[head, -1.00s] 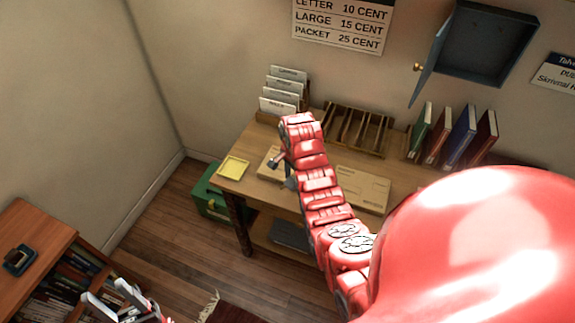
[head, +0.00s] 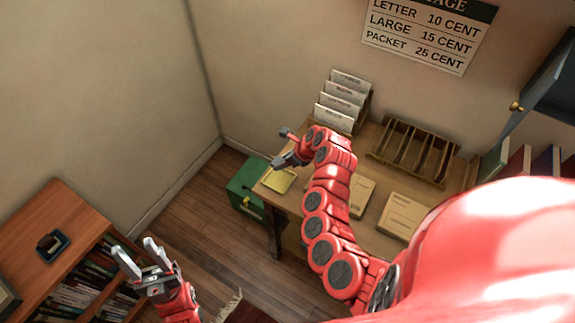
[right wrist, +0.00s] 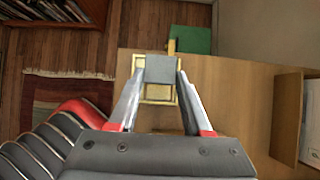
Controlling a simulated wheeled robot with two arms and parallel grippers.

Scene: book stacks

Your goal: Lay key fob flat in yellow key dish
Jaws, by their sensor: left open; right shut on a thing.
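The yellow key dish (head: 279,182) sits at the left end of the wooden desk, and in the right wrist view (right wrist: 158,93) it lies below my gripper. My right gripper (head: 284,148) is above the dish. In the right wrist view it is shut on a grey square piece (right wrist: 160,66), which looks like the key fob. This piece covers part of the dish; I cannot tell the gap between them. In the head view the fob is not clearly visible. My left gripper (head: 138,256) is open and empty, in front of the bookcase, away from the desk.
A green box (head: 244,188) stands on the floor beside the desk's left end. On the desk are a letter rack (head: 341,103), a slotted wooden tray (head: 411,150) and parcels (head: 405,215). A low bookcase (head: 75,225) with a dark blue item (head: 52,246) stands at left.

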